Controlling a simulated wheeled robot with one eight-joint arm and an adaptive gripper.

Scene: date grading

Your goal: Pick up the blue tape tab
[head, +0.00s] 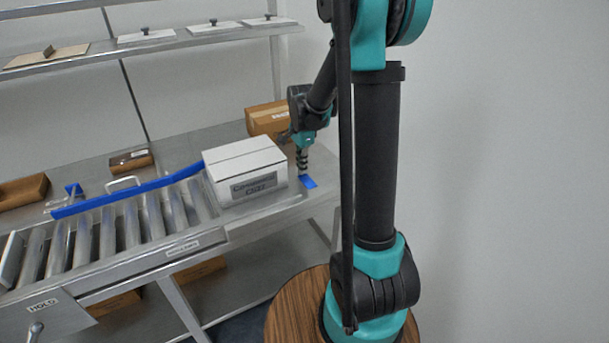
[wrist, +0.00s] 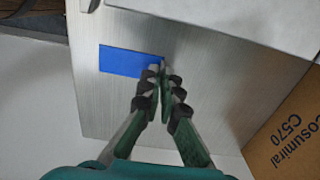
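The blue tape tab (head: 308,182) lies on the bench's right end, in front of the white carton's right side. In the wrist view the tab (wrist: 125,60) is a flat blue rectangle. My gripper (head: 302,172) points down at the tab. In the wrist view my gripper's fingertips (wrist: 158,66) are close together over the tab's right end and hide that end. I cannot tell whether any of the tab is pinched between them.
The white carton (head: 246,172) stands left of my gripper, by the roller conveyor (head: 120,228) with its blue rail (head: 128,190). A brown carton (head: 267,121) stands behind. The bench's edge is close to the tab. A shelf (head: 150,45) hangs above.

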